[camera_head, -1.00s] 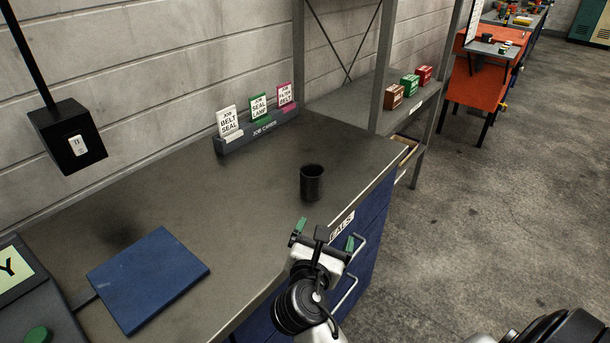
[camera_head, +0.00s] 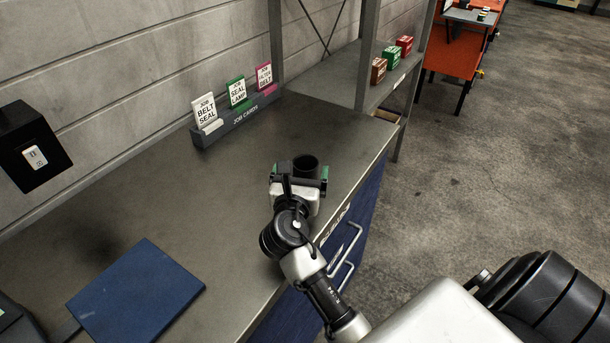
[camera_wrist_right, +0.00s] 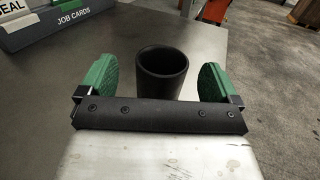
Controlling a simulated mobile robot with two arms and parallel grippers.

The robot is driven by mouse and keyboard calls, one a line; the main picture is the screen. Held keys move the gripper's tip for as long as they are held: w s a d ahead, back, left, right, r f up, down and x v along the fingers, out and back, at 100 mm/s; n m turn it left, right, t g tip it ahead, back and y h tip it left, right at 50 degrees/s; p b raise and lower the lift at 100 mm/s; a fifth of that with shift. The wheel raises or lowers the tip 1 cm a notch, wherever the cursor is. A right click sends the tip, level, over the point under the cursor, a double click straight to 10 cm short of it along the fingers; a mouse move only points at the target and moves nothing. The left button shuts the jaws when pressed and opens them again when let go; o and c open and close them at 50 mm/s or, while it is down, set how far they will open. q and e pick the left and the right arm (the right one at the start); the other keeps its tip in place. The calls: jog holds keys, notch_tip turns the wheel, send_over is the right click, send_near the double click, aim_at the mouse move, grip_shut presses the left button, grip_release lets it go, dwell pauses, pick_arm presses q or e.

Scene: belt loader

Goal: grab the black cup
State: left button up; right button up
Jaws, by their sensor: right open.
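The black cup (camera_head: 306,166) stands upright on the grey workbench (camera_head: 225,225), near its right edge. My right gripper (camera_head: 299,172) is at the cup, its body hiding the cup's lower part in the head view. In the right wrist view the cup (camera_wrist_right: 162,72) shows its open rim between the two green fingertips of my right gripper (camera_wrist_right: 155,85). The jaws are open, with a visible gap on each side of the cup. My left gripper is in neither view.
A job card holder (camera_head: 238,120) with several cards stands behind the cup by the wall. A blue panel (camera_head: 136,293) lies on the bench at left. A shelf (camera_head: 340,80) with small boxes (camera_head: 391,56) is beyond the bench. Drawers with handles (camera_head: 343,255) are below the edge.

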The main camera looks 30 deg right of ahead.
jog(key=x, duration=0.2)
jog(key=shift+w+d, duration=0.1)
jog(key=shift+d, duration=0.25)
jog(key=shift+w+d, duration=0.25)
jog(key=shift+w, duration=0.05)
jog(key=shift+c, duration=1.5)
jog(key=c, duration=0.7)
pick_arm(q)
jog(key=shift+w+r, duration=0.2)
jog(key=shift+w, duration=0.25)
pick_arm(e)
jog(key=shift+c, duration=0.6)
jog(key=shift+r, duration=0.1)
